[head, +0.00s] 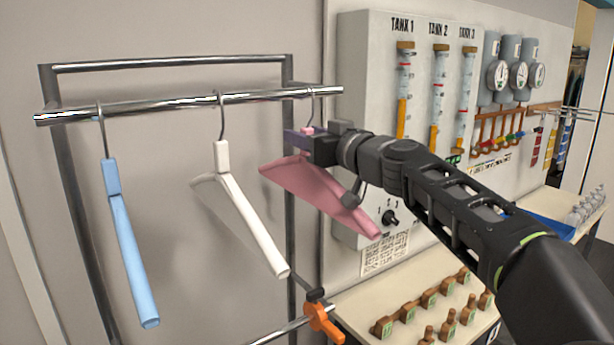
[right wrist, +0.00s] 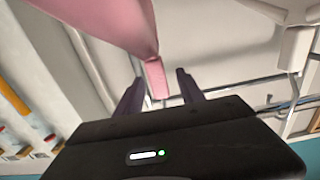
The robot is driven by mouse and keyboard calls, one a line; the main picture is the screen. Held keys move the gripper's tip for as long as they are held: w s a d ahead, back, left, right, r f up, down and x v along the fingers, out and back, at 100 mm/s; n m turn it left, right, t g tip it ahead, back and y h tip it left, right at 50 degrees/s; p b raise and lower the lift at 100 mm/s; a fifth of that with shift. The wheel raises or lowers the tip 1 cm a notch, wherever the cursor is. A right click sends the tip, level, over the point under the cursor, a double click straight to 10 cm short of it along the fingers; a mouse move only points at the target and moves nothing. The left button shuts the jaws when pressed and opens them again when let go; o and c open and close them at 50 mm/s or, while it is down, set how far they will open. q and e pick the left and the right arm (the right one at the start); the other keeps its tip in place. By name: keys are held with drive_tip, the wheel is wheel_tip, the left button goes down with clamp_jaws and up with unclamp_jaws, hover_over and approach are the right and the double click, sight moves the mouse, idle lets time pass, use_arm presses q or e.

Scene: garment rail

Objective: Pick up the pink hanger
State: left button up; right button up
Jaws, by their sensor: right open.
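The pink hanger (head: 318,190) hangs by its hook at the right end of the chrome rail (head: 190,103). My right gripper (head: 300,138) is at its neck, just below the hook, and hides part of it. In the right wrist view, the pink neck (right wrist: 156,78) stands between the two open dark fingers (right wrist: 158,90), with a gap visible on each side. The pink body fills the upper left of that view. My left gripper does not show.
A white hanger (head: 240,215) and a blue hanger (head: 130,240) hang further left on the rail. A tank panel (head: 370,60) stands behind my right arm. A bench (head: 375,300) with small wooden pieces is below. An orange clamp (head: 322,320) sits on the lower bar.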

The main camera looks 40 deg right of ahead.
clamp_jaws()
idle(0.3)
idle(1.0)
